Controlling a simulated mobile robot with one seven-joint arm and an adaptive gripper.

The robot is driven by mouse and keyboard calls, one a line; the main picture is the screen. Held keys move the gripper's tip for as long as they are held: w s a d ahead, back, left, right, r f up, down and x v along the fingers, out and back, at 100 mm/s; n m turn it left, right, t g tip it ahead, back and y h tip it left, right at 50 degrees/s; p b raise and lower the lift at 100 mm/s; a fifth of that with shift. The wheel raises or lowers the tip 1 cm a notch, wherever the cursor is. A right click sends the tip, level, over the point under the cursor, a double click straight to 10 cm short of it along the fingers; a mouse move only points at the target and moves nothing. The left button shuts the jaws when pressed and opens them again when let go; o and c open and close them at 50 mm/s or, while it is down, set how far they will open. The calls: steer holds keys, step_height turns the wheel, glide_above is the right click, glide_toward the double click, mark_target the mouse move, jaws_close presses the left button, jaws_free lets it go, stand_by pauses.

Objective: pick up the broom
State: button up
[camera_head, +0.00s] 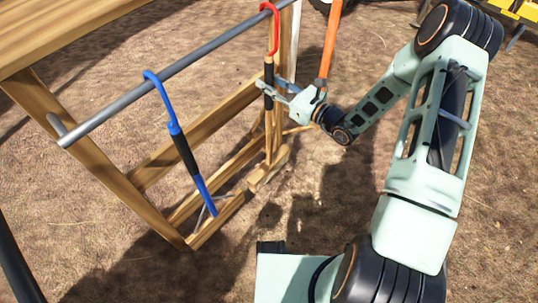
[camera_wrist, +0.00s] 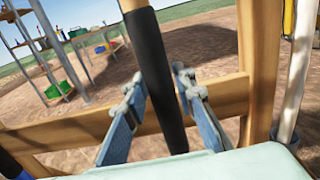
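A red-hooked tool (camera_head: 274,31) with a black grip hangs upright from the metal rail of the wooden stand. Its lower end merges with the wooden frame, so I cannot tell if a broom head is there. My gripper (camera_head: 269,83) reaches it from the right at the black grip. In the wrist view the black shaft (camera_wrist: 158,75) passes between the two fingers of my gripper (camera_wrist: 158,78), which stand apart on either side of it. A blue-hooked tool (camera_head: 174,125) with a black grip hangs further left on the same rail.
The metal rail (camera_head: 160,88) runs along the wooden stand (camera_head: 60,130). An orange pole (camera_head: 328,45) stands just right of my gripper. Shelves with bins (camera_wrist: 85,45) show far off in the wrist view. Open dirt ground lies in front of the stand.

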jaws_close()
steer(key=shift+r, duration=0.1)
